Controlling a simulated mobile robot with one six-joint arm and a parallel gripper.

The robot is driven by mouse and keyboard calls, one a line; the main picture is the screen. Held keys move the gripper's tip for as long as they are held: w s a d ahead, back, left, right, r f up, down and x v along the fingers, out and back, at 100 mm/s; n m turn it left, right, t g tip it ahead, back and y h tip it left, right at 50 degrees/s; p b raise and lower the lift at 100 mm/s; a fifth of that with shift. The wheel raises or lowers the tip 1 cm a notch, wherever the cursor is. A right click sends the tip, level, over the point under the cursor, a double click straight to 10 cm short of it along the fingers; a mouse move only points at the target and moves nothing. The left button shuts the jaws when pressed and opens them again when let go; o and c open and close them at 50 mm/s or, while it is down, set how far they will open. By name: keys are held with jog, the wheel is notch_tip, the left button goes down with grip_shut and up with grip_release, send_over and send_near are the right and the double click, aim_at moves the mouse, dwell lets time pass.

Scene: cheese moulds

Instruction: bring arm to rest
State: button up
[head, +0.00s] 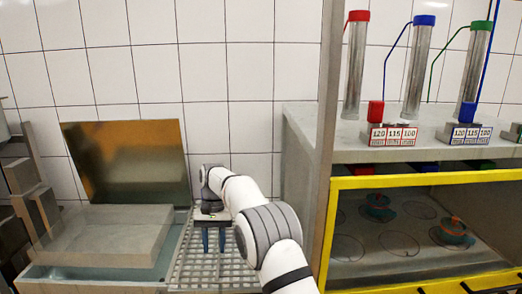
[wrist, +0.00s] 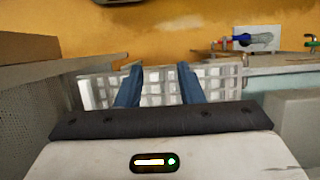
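My arm (head: 270,240) reaches out from the bottom of the head view, with my gripper (head: 214,250) pointing down over a grey grid rack (head: 195,270). In the wrist view my gripper (wrist: 160,74) shows two blue fingers standing apart with nothing between them. Behind the fingers lies a pale lattice, probably the rack (wrist: 215,82). I cannot tell how far the fingertips are above the rack.
Left of the rack is a basin (head: 90,272) with a raised metal lid (head: 130,160) and a pale block (head: 105,235).

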jog(key=s+d+r+t, duration=0.2)
jog(key=s+d+r, duration=0.5)
jog(key=d, duration=0.3)
jog(key=s+d+r+t, duration=0.2)
jog(key=s+d+r, duration=0.45)
jog(key=d, duration=0.25)
jog(key=s+d+f+t, duration=0.1)
jog(key=s+d, duration=0.4)
jog(key=s, duration=0.5)
jog(key=s+d+f+t, duration=0.2)
jog(key=s+d, duration=0.3)
jog(key=s, duration=0.4)
jog(key=shift+s+f+m, duration=0.3)
jog(key=shift+s+f, duration=0.1)
jog(key=shift+f, duration=0.3)
jog(key=shift+d, duration=0.15)
